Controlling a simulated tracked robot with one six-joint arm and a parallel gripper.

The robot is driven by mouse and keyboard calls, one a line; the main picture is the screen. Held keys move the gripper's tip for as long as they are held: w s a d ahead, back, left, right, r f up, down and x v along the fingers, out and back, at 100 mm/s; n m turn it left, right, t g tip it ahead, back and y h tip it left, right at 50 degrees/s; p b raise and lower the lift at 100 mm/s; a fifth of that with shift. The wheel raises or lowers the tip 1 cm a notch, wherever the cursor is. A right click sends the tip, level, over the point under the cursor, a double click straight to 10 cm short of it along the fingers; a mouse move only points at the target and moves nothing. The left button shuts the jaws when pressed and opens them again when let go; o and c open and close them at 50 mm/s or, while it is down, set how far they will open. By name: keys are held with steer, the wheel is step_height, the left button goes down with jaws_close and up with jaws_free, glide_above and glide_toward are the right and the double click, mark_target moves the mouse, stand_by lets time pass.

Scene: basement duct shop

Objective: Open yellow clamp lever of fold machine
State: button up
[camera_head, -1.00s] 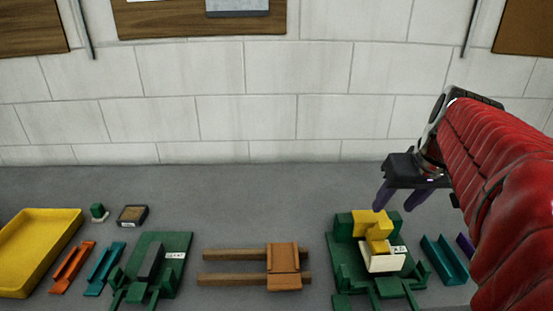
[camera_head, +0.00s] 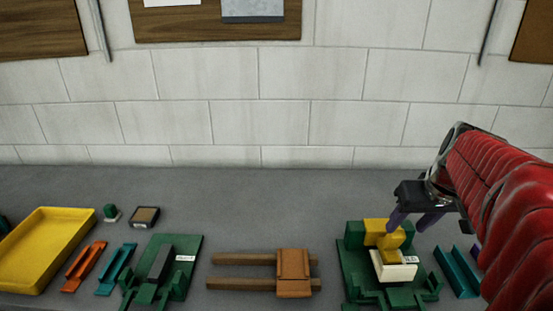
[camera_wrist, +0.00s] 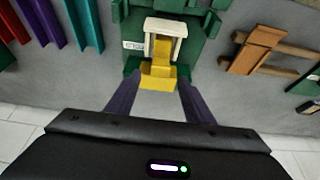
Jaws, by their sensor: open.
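The fold machine (camera_head: 352,268) is a green fixture at the right of the bench, with a cream block (camera_head: 395,270) on it. Its yellow clamp lever (camera_head: 391,241) stands at the back of the machine, and it also shows in the wrist view (camera_wrist: 158,76). My gripper (camera_head: 408,224) has dark purple fingers and is just above and behind the lever. In the wrist view the open fingers (camera_wrist: 154,98) lie on either side of the lever's near end, with gaps. I cannot tell whether either finger touches it.
A teal channel (camera_head: 457,271) lies close to the machine's right. A wooden two-rail piece with an orange block (camera_head: 294,272) lies to its left. Further left are a second green fixture (camera_head: 185,262), small teal and orange channels, and a yellow tray (camera_head: 62,215). A wall stands behind the bench.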

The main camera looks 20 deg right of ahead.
mark_target(399, 234)
steer(key=x, duration=0.8)
steer(key=shift+w+f, duration=0.1)
steer(key=shift+f, duration=0.1)
steer(key=shift+c, duration=0.6)
jaws_close()
